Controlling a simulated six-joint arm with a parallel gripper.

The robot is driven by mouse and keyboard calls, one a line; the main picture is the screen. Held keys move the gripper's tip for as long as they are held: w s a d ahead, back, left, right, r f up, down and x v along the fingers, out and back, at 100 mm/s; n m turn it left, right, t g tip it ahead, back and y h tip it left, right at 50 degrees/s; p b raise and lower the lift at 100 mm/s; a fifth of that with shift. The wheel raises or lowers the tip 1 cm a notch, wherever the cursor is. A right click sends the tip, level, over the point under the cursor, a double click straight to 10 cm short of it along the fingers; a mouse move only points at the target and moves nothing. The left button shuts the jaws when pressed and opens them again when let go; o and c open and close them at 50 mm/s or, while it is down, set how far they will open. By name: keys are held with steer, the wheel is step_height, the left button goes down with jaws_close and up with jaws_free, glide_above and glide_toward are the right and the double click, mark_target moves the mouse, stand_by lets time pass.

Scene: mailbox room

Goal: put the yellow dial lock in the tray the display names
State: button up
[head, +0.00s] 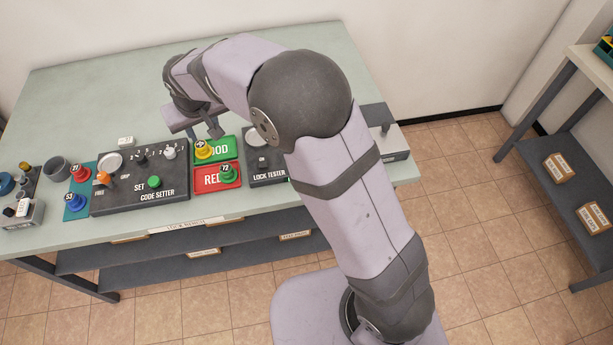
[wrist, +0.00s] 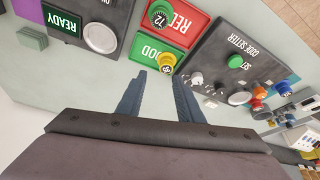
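The yellow dial lock (head: 203,149) stands on the green tray lettered GOOD (head: 222,150); it also shows in the wrist view (wrist: 167,63). The red tray (head: 209,180), its lettering starting RE, lies in front and holds a green dial lock marked 72 (head: 228,173). My gripper (wrist: 160,76) is open and empty, its fingertips near the yellow lock and apart from each other. Whether they touch the lock I cannot tell. The lock tester (head: 267,167) has a display (wrist: 64,20) reading READY in the wrist view; my arm partly hides the tester in the head view.
The code setter (head: 120,199) with levers and a green SET button stands left of the trays. Further left, a red lock (head: 79,173) and a blue lock (head: 76,203) stand on a teal mat, near a dark cup (head: 56,168). The table's back left is clear.

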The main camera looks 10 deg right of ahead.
steer(key=s+d+m+g+h, duration=0.1)
steer(key=s+d, duration=0.3)
steer(key=d, duration=0.4)
steer(key=s+d+m+g, duration=0.1)
steer(key=s+d, duration=0.4)
steer(key=d, duration=0.4)
steer(key=s+d+f+g, duration=0.1)
steer(key=s+d+f, duration=0.1)
steer(key=s+d, duration=0.3)
steer(key=s+d+f+m+g, duration=0.1)
steer(key=s+d, duration=0.4)
steer(key=s, duration=0.7)
steer(key=shift+f+m, duration=0.3)
steer(key=shift+f, duration=0.05)
steer(key=shift+r+p, duration=0.4)
